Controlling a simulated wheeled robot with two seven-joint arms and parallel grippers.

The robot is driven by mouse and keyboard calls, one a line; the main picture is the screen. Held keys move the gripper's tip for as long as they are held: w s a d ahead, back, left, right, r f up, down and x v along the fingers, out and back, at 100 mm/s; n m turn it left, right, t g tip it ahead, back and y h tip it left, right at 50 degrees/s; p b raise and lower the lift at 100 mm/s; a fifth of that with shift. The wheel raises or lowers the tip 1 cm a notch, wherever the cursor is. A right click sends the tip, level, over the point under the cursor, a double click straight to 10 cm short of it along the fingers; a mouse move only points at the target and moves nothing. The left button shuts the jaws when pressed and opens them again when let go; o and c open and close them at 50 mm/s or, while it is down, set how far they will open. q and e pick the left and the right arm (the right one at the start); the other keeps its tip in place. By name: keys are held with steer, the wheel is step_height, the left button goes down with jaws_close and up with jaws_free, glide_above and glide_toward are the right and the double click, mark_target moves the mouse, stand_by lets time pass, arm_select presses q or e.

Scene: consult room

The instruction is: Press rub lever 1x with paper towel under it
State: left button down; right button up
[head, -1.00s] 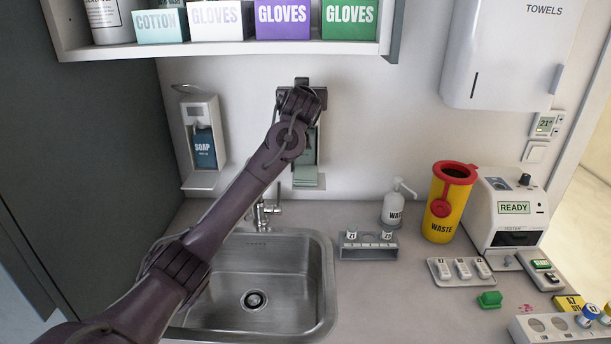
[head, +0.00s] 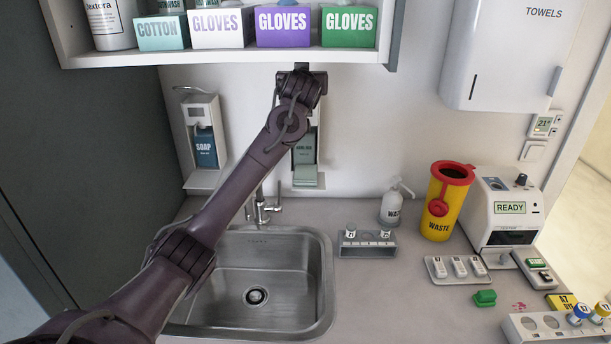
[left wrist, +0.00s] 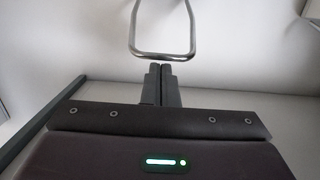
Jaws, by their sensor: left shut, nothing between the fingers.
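The rub dispenser (head: 319,165) hangs on the wall behind the sink, mostly hidden behind my left arm. Its teal bottle (head: 304,148) shows below my wrist. A pale green folded piece (head: 305,175), which looks like the paper towel, lies at the dispenser's drip tray under the bottle. The lever, a bent metal loop (left wrist: 163,50), shows in the left wrist view just beyond my fingertips. My left gripper (left wrist: 160,68) is shut and empty, its tips close to the loop's near bar; I cannot tell whether they touch. In the head view it is high at the dispenser, below the shelf (head: 225,57).
A soap dispenser (head: 205,150) with its own lever hangs to the left. The steel sink (head: 290,310) and tap (head: 262,207) lie below my arm. Glove boxes (head: 283,27) stand on the shelf above. A waste bin (head: 440,215) and testing machine (head: 505,215) stand right.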

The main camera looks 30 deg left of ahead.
stand_by(0.3)
arm_select(q)
steer(key=f+b+v, duration=0.1)
steer(key=b+v, duration=0.3)
steer(key=v, duration=0.6)
steer(key=shift+d+f, duration=0.1)
stand_by(0.6)
